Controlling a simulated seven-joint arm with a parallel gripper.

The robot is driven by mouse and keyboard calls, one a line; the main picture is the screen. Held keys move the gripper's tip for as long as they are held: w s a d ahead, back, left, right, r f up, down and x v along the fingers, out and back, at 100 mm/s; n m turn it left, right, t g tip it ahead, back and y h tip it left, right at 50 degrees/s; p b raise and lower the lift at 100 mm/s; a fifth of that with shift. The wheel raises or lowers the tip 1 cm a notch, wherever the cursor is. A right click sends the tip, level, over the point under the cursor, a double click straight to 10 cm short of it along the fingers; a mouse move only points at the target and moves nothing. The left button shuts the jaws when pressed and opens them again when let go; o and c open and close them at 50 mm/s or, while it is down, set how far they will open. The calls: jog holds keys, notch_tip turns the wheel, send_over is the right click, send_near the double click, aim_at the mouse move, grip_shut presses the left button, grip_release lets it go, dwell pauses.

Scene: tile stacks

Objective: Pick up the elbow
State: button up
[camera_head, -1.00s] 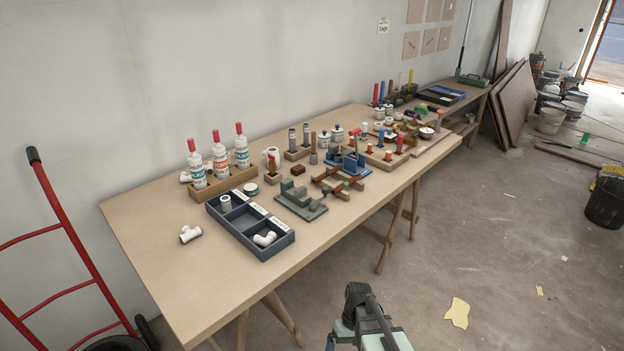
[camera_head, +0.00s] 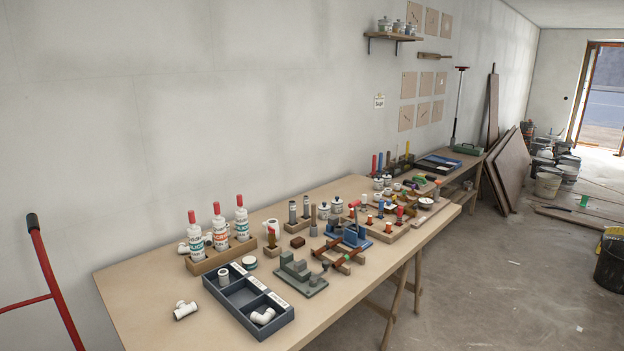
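A white pipe elbow (camera_head: 262,316) lies in the front compartment of a dark grey divided tray (camera_head: 290,319) on the wooden table. A short grey-white pipe piece (camera_head: 223,276) stands in the tray's back-left compartment, and the middle compartment looks empty. A white tee-like fitting (camera_head: 186,310) lies on the bare table left of the tray. My gripper is out of the picture.
Bottles with red caps (camera_head: 220,229) stand in a wooden holder behind the tray.

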jog(key=shift+s+d+f, duration=0.1)
jog(key=shift+s+f, duration=0.1)
jog(key=shift+s, duration=0.45)
jog(key=c, duration=0.6)
